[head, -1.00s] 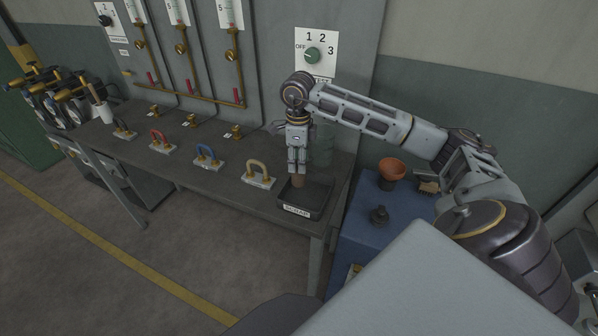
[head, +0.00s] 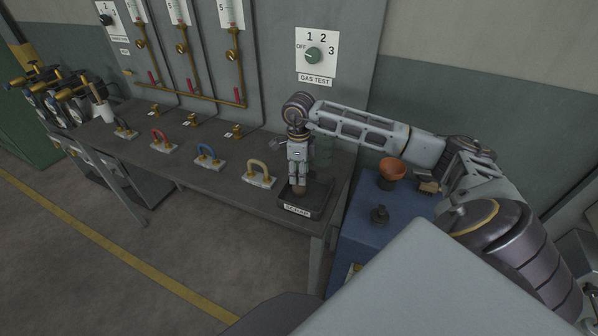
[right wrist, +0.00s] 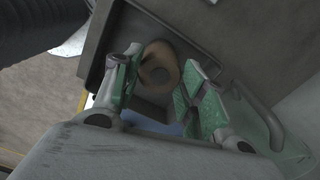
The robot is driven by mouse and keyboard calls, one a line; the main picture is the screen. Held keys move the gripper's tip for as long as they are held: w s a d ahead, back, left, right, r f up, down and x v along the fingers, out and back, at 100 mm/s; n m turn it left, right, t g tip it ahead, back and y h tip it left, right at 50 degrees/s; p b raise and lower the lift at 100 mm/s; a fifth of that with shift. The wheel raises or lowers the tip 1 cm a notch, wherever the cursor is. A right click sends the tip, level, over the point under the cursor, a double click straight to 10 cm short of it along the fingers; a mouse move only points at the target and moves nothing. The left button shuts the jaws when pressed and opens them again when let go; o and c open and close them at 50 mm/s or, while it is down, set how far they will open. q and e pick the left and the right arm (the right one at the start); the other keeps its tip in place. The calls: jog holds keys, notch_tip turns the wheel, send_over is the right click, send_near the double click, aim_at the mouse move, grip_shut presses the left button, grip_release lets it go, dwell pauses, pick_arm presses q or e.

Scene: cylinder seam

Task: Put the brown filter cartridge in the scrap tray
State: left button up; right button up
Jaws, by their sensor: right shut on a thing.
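The brown filter cartridge (head: 299,189) is upright under my right gripper (head: 298,178), inside the dark scrap tray (head: 322,196) at the bench's right end. My right gripper points down and is shut on the cartridge, whose lower end is low in the tray. I cannot tell whether it touches the tray floor. In the right wrist view the cartridge (right wrist: 160,70) shows as a round brown end with a dark centre, between the green-padded fingers (right wrist: 162,92). My left gripper is not in view.
Padlock-like handles in tan (head: 258,172), blue (head: 207,157) and red (head: 161,140) line the bench left of the tray.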

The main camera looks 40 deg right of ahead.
jog(key=shift+f, duration=0.15)
jog(key=o, duration=1.2)
notch_tip(320, 180, up, 12)
jog(key=b, duration=0.1)
dwell(0.5)
dwell(0.4)
